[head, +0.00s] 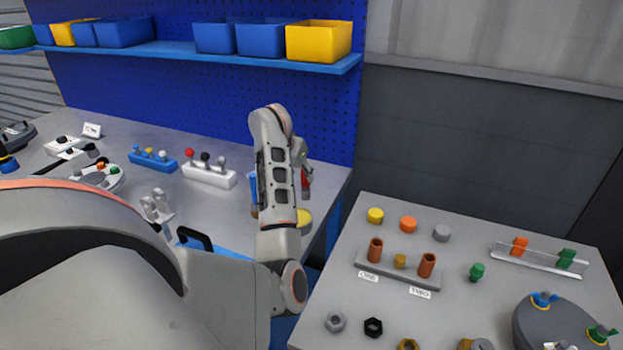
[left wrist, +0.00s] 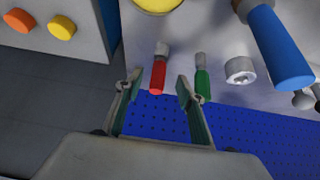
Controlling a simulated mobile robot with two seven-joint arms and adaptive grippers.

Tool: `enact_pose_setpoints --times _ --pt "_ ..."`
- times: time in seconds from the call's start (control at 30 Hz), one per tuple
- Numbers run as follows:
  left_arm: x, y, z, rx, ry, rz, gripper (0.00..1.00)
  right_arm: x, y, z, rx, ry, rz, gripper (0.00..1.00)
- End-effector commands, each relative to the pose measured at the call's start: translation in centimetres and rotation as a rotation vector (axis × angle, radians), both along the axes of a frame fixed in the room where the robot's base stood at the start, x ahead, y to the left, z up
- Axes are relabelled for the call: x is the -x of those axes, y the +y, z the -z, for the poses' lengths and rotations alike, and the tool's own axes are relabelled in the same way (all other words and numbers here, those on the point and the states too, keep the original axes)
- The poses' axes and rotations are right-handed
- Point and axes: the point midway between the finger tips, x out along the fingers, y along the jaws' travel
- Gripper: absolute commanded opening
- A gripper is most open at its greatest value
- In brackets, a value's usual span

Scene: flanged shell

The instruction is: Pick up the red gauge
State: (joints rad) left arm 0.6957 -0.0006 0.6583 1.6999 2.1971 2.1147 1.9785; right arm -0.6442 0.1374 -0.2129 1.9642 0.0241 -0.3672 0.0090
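The red gauge (left wrist: 157,79), a short red handle with a grey tip, lies on the grey workbench near the blue pegboard in the left wrist view. In the head view a bit of its red (head: 305,183) shows beside my left arm. My left gripper (left wrist: 156,89) is open, with one finger on each side of the red gauge's handle end; I cannot tell whether they touch it. A green gauge (left wrist: 202,80) of similar shape lies just right of the right finger. In the head view my left arm hides most of the gripper. My right gripper is out of view.
A blue-handled tool (left wrist: 275,45) and a grey ring (left wrist: 240,70) lie to the right of the gauges. The blue pegboard (head: 210,105) rises behind the workbench (head: 120,130). A second table (head: 460,210) with pegs and nuts stands at the right.

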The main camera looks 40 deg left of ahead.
Motion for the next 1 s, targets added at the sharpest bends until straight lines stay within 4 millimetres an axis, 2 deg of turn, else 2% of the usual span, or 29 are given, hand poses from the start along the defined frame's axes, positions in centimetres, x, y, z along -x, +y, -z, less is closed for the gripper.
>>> enact_pose_setpoints --times 0.1,0.3,0.6,0.93,0.97,1.0 --pt "-0.6 0.3 1.3 -0.001 0.005 0.001 0.38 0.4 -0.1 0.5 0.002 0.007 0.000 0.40" --pt "-1.5 0.5 2.4 -0.002 0.004 0.001 0.38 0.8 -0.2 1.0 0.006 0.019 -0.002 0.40" --pt "-4.0 1.1 5.4 -0.002 0.004 0.001 0.38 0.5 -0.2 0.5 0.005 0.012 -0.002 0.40" --pt "-4.4 1.2 5.9 0.000 0.001 -0.001 0.38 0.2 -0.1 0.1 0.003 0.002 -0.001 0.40" --pt "-4.4 1.2 5.9 0.000 0.001 -0.001 0.33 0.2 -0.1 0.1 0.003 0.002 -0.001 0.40" --pt "-4.4 1.2 5.9 0.000 0.001 -0.001 0.23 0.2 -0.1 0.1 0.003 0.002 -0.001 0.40"
